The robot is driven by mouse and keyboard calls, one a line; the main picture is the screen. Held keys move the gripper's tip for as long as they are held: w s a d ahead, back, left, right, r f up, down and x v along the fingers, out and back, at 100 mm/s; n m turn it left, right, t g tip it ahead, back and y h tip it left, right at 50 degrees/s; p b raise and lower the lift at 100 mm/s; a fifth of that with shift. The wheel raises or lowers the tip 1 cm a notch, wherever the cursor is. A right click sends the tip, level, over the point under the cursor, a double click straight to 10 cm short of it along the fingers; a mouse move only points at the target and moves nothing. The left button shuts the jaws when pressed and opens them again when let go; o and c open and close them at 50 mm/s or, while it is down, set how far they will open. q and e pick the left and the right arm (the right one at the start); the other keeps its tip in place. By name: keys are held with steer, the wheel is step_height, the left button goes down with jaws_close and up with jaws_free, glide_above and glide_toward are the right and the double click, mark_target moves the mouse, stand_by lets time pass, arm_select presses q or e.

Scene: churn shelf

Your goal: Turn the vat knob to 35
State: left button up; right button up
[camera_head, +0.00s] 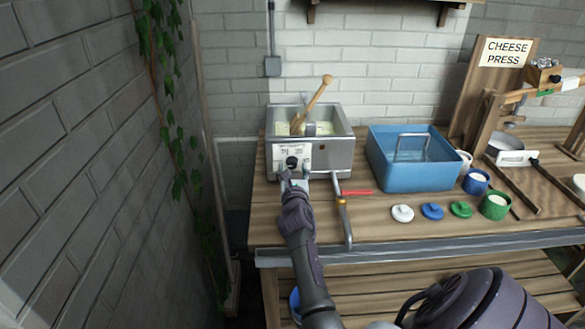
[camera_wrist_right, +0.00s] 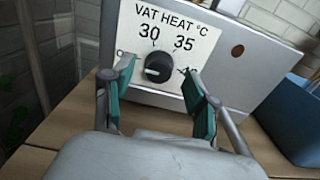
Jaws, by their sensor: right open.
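The metal vat (camera_head: 341,155) stands at the left end of the wooden table, with a wooden stirrer leaning in it. Its front carries a white dial plate (camera_wrist_right: 190,22) reading "VAT HEAT °C", with 30 and 35 legible. The black knob (camera_wrist_right: 160,66) sits below these numbers; its pale mark is on its left side, away from 35. My right gripper (camera_head: 294,180) is in front of the vat. In the wrist view the right gripper (camera_wrist_right: 158,78) is open, its teal-padded fingers apart on either side of the knob. Contact is not visible. My left gripper is not in view.
A blue basin (camera_head: 400,178) stands right of the vat. A tap-like metal pipe with a red handle (camera_head: 356,192) projects before the vat. White, blue and green lids (camera_head: 432,211) lie ahead of the basin. A brick wall closes the left side.

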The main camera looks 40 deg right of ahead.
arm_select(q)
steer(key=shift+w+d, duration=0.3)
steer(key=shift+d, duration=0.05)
arm_select(e)
steer(key=shift+w+d, duration=0.45)
steer(key=shift+w, duration=0.1)
jaws_close()
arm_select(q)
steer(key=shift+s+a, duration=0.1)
